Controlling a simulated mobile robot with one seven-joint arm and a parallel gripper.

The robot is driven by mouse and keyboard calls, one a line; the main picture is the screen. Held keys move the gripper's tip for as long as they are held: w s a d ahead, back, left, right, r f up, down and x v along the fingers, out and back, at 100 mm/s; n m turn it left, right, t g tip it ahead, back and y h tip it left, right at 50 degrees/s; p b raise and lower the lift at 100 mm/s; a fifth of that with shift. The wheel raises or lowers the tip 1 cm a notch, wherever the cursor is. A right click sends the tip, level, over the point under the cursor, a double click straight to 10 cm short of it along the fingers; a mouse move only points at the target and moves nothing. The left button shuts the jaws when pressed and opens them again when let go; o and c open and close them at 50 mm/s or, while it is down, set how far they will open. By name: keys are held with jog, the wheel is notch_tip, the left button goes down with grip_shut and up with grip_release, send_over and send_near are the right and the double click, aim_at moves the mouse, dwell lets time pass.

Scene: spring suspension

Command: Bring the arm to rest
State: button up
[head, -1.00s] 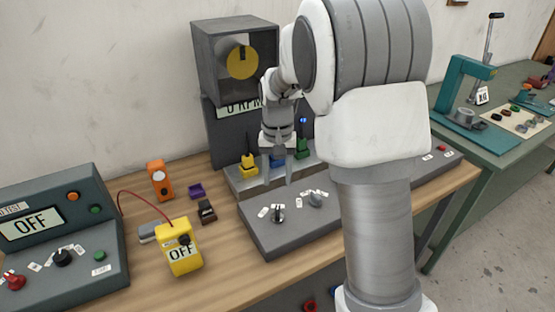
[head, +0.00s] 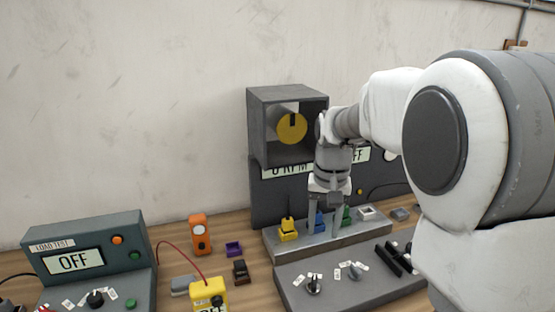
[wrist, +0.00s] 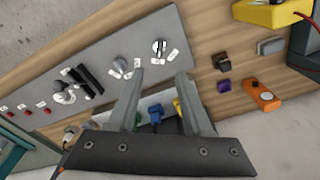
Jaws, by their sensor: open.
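My arm reaches in from the right of the head view and bends down over the grey test console (head: 350,292). My gripper (head: 326,230) points down near a row of small coloured pieces. The wrist view shows its two fingers (wrist: 158,76) apart with nothing held between them. A yellow piece (head: 288,230), a blue piece (head: 319,222) and a green piece (head: 345,215) stand in a row on the console's raised back strip. In the wrist view, the blue piece (wrist: 155,114) shows between the fingers. Whether the fingers touch anything is unclear.
A grey box with a yellow disc (head: 291,128) stands behind the gripper. A load test box (head: 75,262) reading OFF is at left. A yellow meter (head: 208,296), an orange device (head: 200,235) and a purple piece (head: 234,249) lie between. Bare wood shows around these.

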jog(key=s+r+n+t, duration=0.1)
jog(key=s+r+t, duration=0.1)
jog(key=s, duration=0.9)
jog(key=s+r+n+t, duration=0.1)
jog(key=s+r+t, duration=0.1)
jog(key=s, duration=0.9)
jog(key=shift+r+n+t, duration=0.4)
jog(key=shift+r, duration=0.2)
